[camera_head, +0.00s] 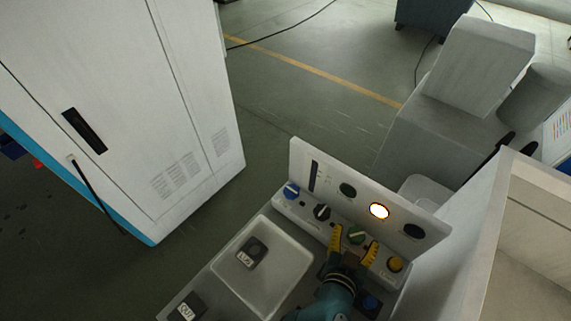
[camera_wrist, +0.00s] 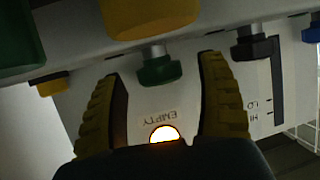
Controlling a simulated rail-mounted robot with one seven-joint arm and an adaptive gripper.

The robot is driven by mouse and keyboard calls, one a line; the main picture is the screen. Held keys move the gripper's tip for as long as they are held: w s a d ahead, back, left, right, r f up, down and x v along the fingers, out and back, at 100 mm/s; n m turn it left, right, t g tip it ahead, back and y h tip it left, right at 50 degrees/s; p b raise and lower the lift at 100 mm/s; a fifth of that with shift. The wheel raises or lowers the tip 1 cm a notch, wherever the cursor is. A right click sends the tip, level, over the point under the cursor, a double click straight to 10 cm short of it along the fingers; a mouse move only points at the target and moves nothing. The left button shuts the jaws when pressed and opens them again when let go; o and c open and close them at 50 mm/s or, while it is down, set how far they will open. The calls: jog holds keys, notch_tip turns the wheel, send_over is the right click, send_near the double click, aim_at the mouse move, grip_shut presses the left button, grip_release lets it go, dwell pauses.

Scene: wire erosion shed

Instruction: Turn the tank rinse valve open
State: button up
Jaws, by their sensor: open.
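A row of knobs sits on the sloped front of a white control panel (camera_head: 315,172). From left to right they are a blue knob (camera_head: 291,190), a black knob (camera_head: 322,212), a green knob (camera_head: 356,236) and a yellow knob (camera_head: 395,264). I cannot read which label names the tank rinse valve. My gripper (camera_head: 354,243) is open, with its yellow fingers on either side of the green knob. In the wrist view the green knob (camera_wrist: 160,71) lies between the fingers, with visible gaps on both sides.
A lit lamp (camera_head: 379,211) shines on the panel; the wrist view shows "EMPTY" beside it. A pale tray (camera_head: 296,249) holds a dark labelled block (camera_head: 252,252). A white cabinet (camera_head: 185,90) stands left. In the wrist view, a large yellow part (camera_wrist: 150,16) is close above.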

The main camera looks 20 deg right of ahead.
jog(key=m+g, duration=0.1)
jog(key=m+g+h+b, duration=0.1)
jog(key=m+g+h, duration=0.1)
jog(key=g, duration=0.1)
jog(key=shift+w+a+m, duration=0.25)
jog(key=shift+w+m, duration=0.15)
jog(key=m+g, duration=0.1)
jog(key=g, duration=0.1)
jog(key=m+g+h, duration=0.1)
jog(key=m+g, duration=0.1)
jog(key=shift+w+r+m+b, duration=0.1)
jog(key=shift+w+m+b, duration=0.1)
jog(key=shift+m+b, duration=0.15)
jog(key=v, duration=1.6)
jog(key=w+r+n+t+y+p, duration=0.3)
jog(key=r+p, duration=0.4)
jog(key=r, duration=0.3)
jog(key=w+r+n+t+y+p, duration=0.3)
jog(key=w+r+n+t+p, duration=0.2)
jog(key=r, duration=0.6)
jog(key=w+t+p, duration=0.1)
jog(key=p, duration=0.1)
jog(key=shift+w+d+p, duration=0.3)
